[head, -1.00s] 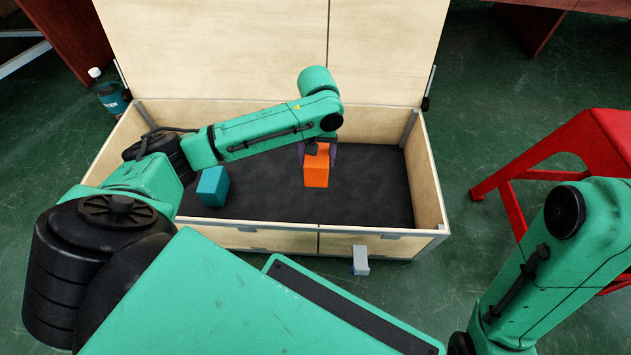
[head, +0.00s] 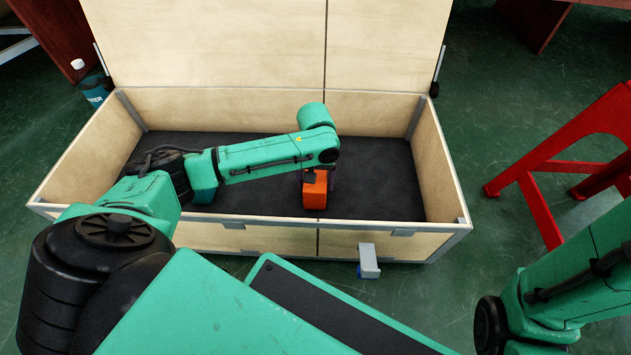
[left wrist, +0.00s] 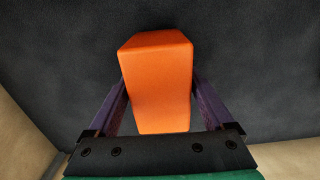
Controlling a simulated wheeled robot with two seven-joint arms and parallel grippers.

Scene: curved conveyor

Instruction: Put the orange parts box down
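The orange parts box (head: 315,193) is inside the large open wooden crate (head: 265,238), over its dark floor, right of the middle. In the head view my left gripper (head: 316,178) is on it from above; the arm hides part of the gripper. In the left wrist view the orange box (left wrist: 160,85) sits between the two purple fingers of my left gripper (left wrist: 160,92), which close on its sides. I cannot tell for sure whether its underside touches the crate floor. My right gripper is out of view.
The raised lid (head: 220,45) stands behind. A red stool (head: 570,165) is at the right. Dark floor is clear right of the orange box.

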